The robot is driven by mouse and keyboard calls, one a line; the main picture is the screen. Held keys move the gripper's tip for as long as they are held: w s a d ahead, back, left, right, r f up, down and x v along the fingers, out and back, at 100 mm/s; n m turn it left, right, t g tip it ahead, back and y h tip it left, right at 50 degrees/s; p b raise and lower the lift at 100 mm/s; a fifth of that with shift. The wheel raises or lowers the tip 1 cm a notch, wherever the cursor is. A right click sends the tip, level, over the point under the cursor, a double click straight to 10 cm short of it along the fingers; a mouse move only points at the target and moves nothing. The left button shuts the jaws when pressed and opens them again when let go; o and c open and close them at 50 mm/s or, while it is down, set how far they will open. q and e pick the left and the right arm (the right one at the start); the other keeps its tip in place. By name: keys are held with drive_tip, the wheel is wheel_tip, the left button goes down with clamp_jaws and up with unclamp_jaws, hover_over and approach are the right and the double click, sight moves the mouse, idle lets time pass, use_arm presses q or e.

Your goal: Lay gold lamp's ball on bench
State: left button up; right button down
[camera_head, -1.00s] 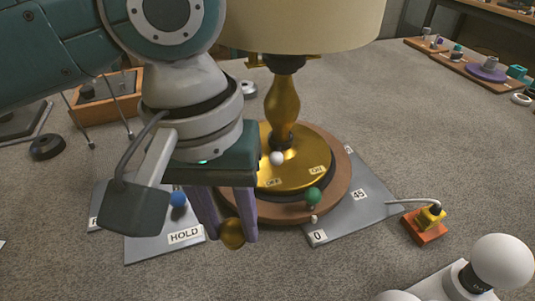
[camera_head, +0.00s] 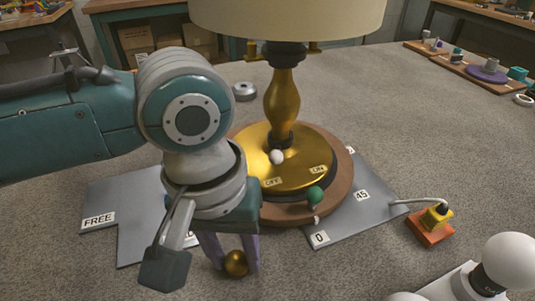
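The gold ball (camera_head: 236,263) is between the two purple fingers of my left gripper (camera_head: 233,262), low in front of the lamp. The fingers are closed around its sides. I cannot tell whether the ball touches the bench (camera_head: 330,275). The gold lamp (camera_head: 283,98) stands upright behind, its gold base on a round wooden plinth (camera_head: 338,172). A white ball (camera_head: 277,157) and a green ball (camera_head: 315,195) sit at the base, near the OFF and ON labels. My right gripper is not in view.
A grey plate marked FREE (camera_head: 110,205) lies left, partly behind my arm. A grey plate marked 0 and 45 (camera_head: 350,215) lies right. An orange block with a yellow plug (camera_head: 432,226) and white bulbs (camera_head: 508,262) are farther right.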

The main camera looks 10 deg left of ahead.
sight(228, 256)
use_arm(q)
drive_tip(key=o, duration=0.3)
drive_tip(key=shift+o, duration=0.2)
wheel_tip(228, 256, up, 12)
drive_tip(key=p, duration=0.3)
drive_tip(key=s+d+f+m+t+h, duration=0.2)
drive_tip(key=s+m+h, duration=0.1)
drive_tip(key=s, duration=0.3)
drive_tip(key=s+a+f+t+y, duration=0.1)
drive_tip(key=s+a+y, duration=0.2)
drive_tip(key=s+a, duration=0.3)
drive_tip(key=a, duration=0.5)
drive_tip(key=shift+f+m+t+y, duration=0.25)
drive_tip(key=shift+m+t+y, duration=0.05)
drive_tip(key=shift+y, duration=0.1)
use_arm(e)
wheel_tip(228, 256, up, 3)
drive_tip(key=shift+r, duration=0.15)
use_arm(q)
drive_tip(key=shift+s+a, duration=0.1)
